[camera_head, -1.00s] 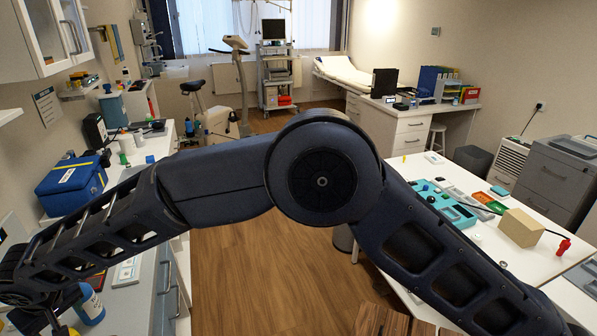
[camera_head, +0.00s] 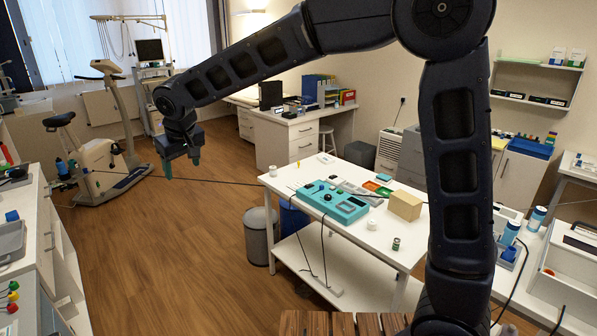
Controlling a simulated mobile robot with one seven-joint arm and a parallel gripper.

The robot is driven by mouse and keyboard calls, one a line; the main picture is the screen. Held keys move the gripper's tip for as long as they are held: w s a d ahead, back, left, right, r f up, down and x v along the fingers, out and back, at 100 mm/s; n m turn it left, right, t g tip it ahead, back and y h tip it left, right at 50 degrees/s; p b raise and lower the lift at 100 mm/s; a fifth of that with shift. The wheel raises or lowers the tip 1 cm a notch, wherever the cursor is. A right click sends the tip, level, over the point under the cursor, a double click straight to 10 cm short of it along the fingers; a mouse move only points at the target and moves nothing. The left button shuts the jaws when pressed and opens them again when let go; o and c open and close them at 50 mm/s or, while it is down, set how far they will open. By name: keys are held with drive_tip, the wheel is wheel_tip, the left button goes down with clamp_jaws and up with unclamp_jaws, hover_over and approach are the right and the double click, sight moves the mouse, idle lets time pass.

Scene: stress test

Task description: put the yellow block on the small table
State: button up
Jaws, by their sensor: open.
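My gripper (camera_head: 182,167) hangs at the end of my arm at upper left, above the wooden floor and left of the white table. Its fingers are apart and nothing shows between them. The white table (camera_head: 390,240) stands at the centre, with a lower shelf; I cannot tell whether it is the small table of the task. A tiny upright yellow piece (camera_head: 298,163) stands near its far left edge, too small to tell whether it is the yellow block. No other clear yellow block shows.
An exercise bike (camera_head: 100,160) is at left. A counter (camera_head: 35,225) lines the left edge. The floor between is open.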

drive_tip(key=w+d+r+m+h, duration=0.1)
drive_tip(key=w+d+r+m, duration=0.15)
drive_tip(key=d, duration=0.95)
drive_tip(key=w+d+r+m+t, duration=0.1)
drive_tip(key=w+d, duration=0.3)
drive_tip(key=d, duration=0.7)
drive_tip(key=w+d+r+m+h, duration=0.1)
drive_tip(key=w+d+m, duration=0.15)
drive_tip(key=d, duration=0.95)
drive_tip(key=s+d+f+m, duration=0.1)
drive_tip(key=s+d, duration=0.3)
drive_tip(key=d, duration=0.7)
drive_tip(key=s+d+f+m, duration=0.1)
drive_tip(key=s+d, duration=0.3)
drive_tip(key=d, duration=0.6)
drive_tip(key=shift+d+f+m+h, duration=0.35)
drive_tip(key=shift+d+m+h, duration=0.05)
drive_tip(key=shift+m, duration=0.3)
drive_tip(key=shift+o, duration=0.2)
drive_tip(key=s+d+f+m, duration=0.1)
drive_tip(key=s+d+f, duration=0.2)
drive_tip(key=s+d, duration=0.2)
drive_tip(key=shift+s+m, duration=0.3)
drive_tip(key=shift+s, duration=0.1)
drive_tip(key=shift+o, duration=0.2)
drive_tip(key=shift+s+d+f, duration=0.15)
drive_tip(key=shift+s+d, duration=0.05)
drive_tip(key=shift+d, duration=0.05)
